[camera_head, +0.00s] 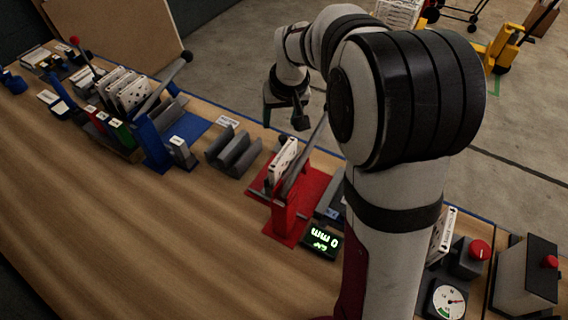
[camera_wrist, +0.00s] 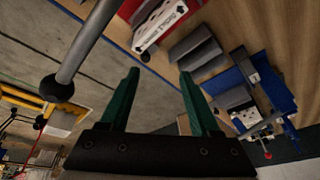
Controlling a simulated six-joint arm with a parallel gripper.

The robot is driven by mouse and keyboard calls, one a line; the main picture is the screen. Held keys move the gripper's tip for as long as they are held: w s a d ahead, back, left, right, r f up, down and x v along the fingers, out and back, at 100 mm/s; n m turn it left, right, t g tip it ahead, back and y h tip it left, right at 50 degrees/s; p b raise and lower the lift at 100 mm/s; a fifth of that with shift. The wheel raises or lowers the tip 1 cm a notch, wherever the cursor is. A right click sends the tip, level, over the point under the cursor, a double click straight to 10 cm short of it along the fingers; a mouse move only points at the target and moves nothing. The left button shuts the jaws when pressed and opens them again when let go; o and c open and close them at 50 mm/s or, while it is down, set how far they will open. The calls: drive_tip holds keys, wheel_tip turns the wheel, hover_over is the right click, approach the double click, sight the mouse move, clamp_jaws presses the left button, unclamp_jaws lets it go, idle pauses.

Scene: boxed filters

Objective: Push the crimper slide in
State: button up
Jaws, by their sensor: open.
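In the head view a red fixture (camera_head: 287,217) with a red base holds a white boxed filter (camera_head: 281,163) upright. A grey lever (camera_head: 304,157) rises from it towards the back edge. I cannot tell which part of it is a slide. My gripper (camera_wrist: 158,74) is open and empty, its two dark green fingers wide apart in the wrist view. The wrist view also shows the lever (camera_wrist: 86,45) with a black ball knob (camera_wrist: 53,88) left of the fingers, apart from them. In the head view my gripper (camera_head: 284,112) is beyond the fixture, past the table's back edge.
A display (camera_head: 323,241) reading 0 mm stands beside the red fixture. A grey slotted holder (camera_head: 234,151) and a blue press (camera_head: 152,146) with its own lever stand to the left. A red-knobbed box (camera_head: 468,258) and a dial (camera_head: 447,301) are at right. The front table is clear.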

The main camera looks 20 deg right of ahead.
drive_tip(key=s+a+r, duration=0.1)
drive_tip(key=s, duration=0.4)
drive_tip(key=s+a+r+m+g, duration=0.1)
drive_tip(key=s, duration=0.4)
drive_tip(key=s+a+r+m, duration=0.1)
drive_tip(key=s, duration=0.4)
drive_tip(key=shift+a+r+g+y, duration=0.2)
drive_tip(key=shift+g+y, duration=0.1)
drive_tip(key=shift+g, duration=0.1)
drive_tip(key=w+d+m+y, duration=0.1)
drive_tip(key=w+d+m, duration=0.1)
drive_tip(key=w+m, duration=0.35)
drive_tip(key=w+d+m, duration=0.3)
drive_tip(key=w, duration=0.5)
drive_tip(key=m+y, duration=0.2)
drive_tip(key=m, duration=0.9)
approach(284, 137)
drive_tip(key=x, duration=0.8)
drive_tip(key=shift+w+a+f, duration=0.1)
drive_tip(key=shift+a+f, duration=0.05)
drive_tip(key=shift+f, duration=0.1)
clamp_jaws()
